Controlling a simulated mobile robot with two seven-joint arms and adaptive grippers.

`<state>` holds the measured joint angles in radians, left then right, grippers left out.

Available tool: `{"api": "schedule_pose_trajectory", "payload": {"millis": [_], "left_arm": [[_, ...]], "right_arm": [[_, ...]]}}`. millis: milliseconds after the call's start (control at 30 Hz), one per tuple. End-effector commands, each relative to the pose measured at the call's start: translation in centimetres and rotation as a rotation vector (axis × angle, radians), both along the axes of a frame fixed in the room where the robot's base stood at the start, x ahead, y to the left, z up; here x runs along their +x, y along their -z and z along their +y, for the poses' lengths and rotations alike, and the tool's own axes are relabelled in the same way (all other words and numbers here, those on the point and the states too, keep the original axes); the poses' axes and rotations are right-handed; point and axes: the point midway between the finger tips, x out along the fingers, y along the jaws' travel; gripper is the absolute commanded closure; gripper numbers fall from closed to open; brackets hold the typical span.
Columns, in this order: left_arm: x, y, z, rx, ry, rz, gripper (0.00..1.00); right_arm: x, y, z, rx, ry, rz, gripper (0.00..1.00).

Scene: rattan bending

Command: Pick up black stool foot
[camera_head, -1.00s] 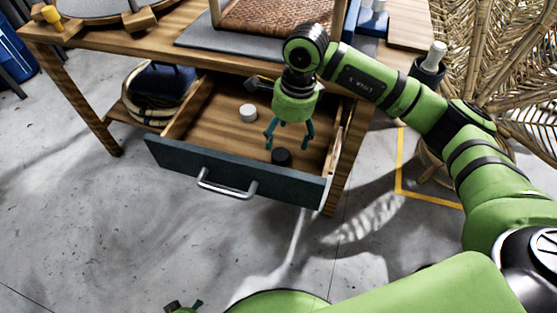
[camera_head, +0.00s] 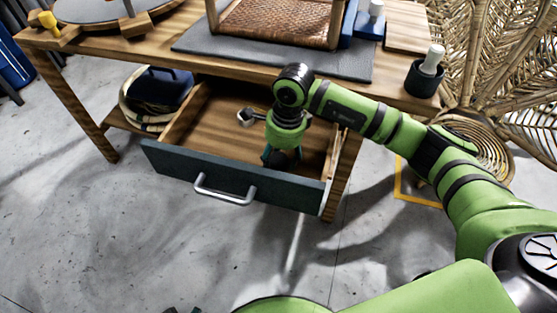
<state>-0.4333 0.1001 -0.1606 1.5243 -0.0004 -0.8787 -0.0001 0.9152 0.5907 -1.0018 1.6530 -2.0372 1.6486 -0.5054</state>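The black stool foot (camera_head: 281,159) is low in the open drawer near its front wall, largely hidden by my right gripper. My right gripper (camera_head: 282,156) points down into the drawer, with its teal fingers on either side of the foot. Whether the fingers touch the foot cannot be made out. A white stool foot (camera_head: 243,117) lies farther back in the drawer, partly covered by the gripper's side part. Only small dark tips of my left gripper (camera_head: 184,310) show at the bottom edge, cut off by the frame.
The open drawer (camera_head: 230,178) has a dark front with a metal handle (camera_head: 222,194). The wooden table (camera_head: 120,50) above carries a grey mat (camera_head: 340,62) and a woven seat (camera_head: 275,22). A dark cup (camera_head: 423,79) stands at the table's right. Grey floor in front is clear.

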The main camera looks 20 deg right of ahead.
Motion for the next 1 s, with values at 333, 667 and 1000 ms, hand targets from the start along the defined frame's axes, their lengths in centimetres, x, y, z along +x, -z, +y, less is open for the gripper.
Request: {"api": "schedule_pose_trajectory", "payload": {"millis": [333, 667, 1000], "left_arm": [[0.0, 0.0, 0.0, 0.0, 0.0, -0.002, 0.26], [0.1, 0.0, 0.0, -0.001, 0.0, -0.008, 0.26], [0.0, 0.5, 0.1, -0.001, 0.004, -0.021, 0.26]], "right_arm": [[0.0, 0.0, 0.0, 0.0, 0.0, 0.001, 0.75], [0.0, -1.2, 0.0, 0.001, 0.0, -0.001, 0.75], [-2.8, -6.4, -2.6, -0.003, 0.001, -0.002, 0.76]]}}
